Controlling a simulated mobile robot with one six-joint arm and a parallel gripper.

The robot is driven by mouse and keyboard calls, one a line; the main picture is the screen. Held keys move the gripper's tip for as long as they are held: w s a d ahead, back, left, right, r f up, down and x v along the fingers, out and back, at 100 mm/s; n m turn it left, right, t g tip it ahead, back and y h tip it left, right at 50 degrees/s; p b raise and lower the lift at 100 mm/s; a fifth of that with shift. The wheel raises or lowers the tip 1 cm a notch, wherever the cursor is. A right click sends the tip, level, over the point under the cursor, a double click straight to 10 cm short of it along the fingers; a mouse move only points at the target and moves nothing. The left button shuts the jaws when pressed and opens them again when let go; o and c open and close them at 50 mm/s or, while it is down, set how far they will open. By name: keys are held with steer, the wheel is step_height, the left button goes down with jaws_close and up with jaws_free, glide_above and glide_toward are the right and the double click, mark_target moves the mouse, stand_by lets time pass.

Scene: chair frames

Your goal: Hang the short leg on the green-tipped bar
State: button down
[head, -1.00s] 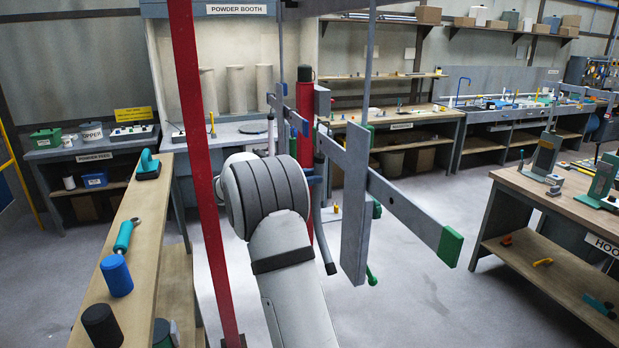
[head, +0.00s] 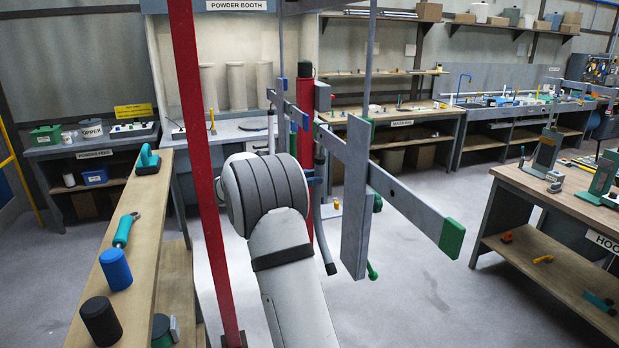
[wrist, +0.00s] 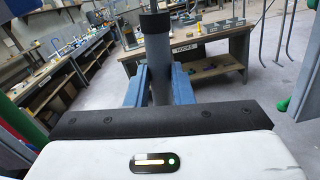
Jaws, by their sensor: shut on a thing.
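The green-tipped bar (head: 412,208) is a flat grey bar right of my arm in the head view, slanting down to a green block end. A flat grey upright plate (head: 355,200) crosses it. My gripper (wrist: 158,88) shows in the wrist view, its blue fingers shut on a grey tube with a black end, which I take as the short leg (wrist: 158,62). In the head view my arm hides most of the gripper; the leg (head: 319,205) seems to run down beside it to a dark tip, left of the plate. Whether the leg touches the bar cannot be told.
A red post (head: 205,170) stands close left of my arm. A shorter red column (head: 305,90) stands behind it. A shelf with cans (head: 145,230) is at left, a workbench (head: 560,205) at right. Smaller bars (head: 283,105) hang behind. Floor right of the bar is clear.

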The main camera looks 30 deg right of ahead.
steer(key=shift+f, duration=0.25)
steer(key=c, duration=1.2)
jaws_free()
steer(key=shift+a, duration=0.15)
steer(key=p+v, duration=0.1)
steer(key=v, duration=0.6)
steer(key=shift+w+a+p, duration=0.15)
steer(key=shift+a+p, duration=0.2)
